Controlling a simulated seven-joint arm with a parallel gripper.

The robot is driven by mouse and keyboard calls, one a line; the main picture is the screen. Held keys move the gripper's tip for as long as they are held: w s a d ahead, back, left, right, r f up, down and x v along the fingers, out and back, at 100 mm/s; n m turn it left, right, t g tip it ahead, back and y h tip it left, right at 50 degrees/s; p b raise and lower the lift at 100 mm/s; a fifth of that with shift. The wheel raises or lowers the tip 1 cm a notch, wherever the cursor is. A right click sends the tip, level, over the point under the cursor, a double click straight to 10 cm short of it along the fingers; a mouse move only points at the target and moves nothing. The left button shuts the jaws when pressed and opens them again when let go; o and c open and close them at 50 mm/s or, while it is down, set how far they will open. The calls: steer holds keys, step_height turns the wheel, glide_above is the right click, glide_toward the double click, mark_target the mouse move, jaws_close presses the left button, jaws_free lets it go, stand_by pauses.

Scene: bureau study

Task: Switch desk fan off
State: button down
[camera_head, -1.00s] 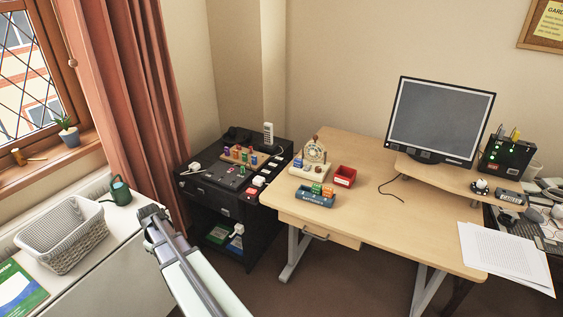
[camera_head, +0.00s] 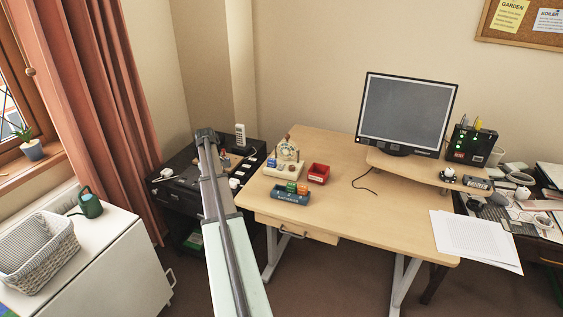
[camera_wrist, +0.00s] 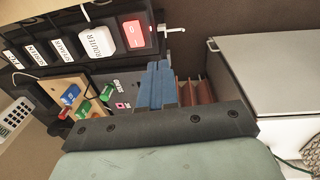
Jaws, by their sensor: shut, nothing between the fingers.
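My gripper (camera_head: 205,136) is shut and empty over the black cabinet (camera_head: 183,200) left of the desk. In the wrist view its fingers (camera_wrist: 158,84) point at the dark cabinet top. A strip there carries white labels, one reading ROUTER (camera_wrist: 97,42), and a red rocker switch (camera_wrist: 135,34). A small dark panel with a pink-red button (camera_wrist: 120,105) lies beside the fingers. A beige device with a round face (camera_head: 287,152) stands on the desk. I cannot tell whether it is the fan.
A wooden board with coloured blocks (camera_wrist: 72,97) and a white handset (camera_head: 240,137) are on the cabinet. The desk (camera_head: 345,205) holds a red box (camera_head: 319,173), a blue tray (camera_head: 289,197) and a monitor (camera_head: 406,110). A basket (camera_head: 40,260) and watering can (camera_head: 88,204) are at left.

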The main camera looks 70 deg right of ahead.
steer(key=s+d+r, duration=0.3)
steer(key=s+d, duration=0.1)
steer(key=d, duration=0.3)
steer(key=s+d+r, duration=0.3)
steer(key=s+d, duration=0.2)
steer(key=d, duration=0.1)
step_height(320, 180, up, 6)
glide_above(282, 165)
steer(key=a, duration=0.2)
steer(key=shift+s+a, duration=0.15)
steer(key=shift+f, duration=0.1)
steer(key=f, duration=0.4)
steer(key=d+f, duration=0.1)
steer(key=f, duration=0.8)
steer(key=shift+d+f, duration=0.35)
steer(key=shift+f, duration=0.05)
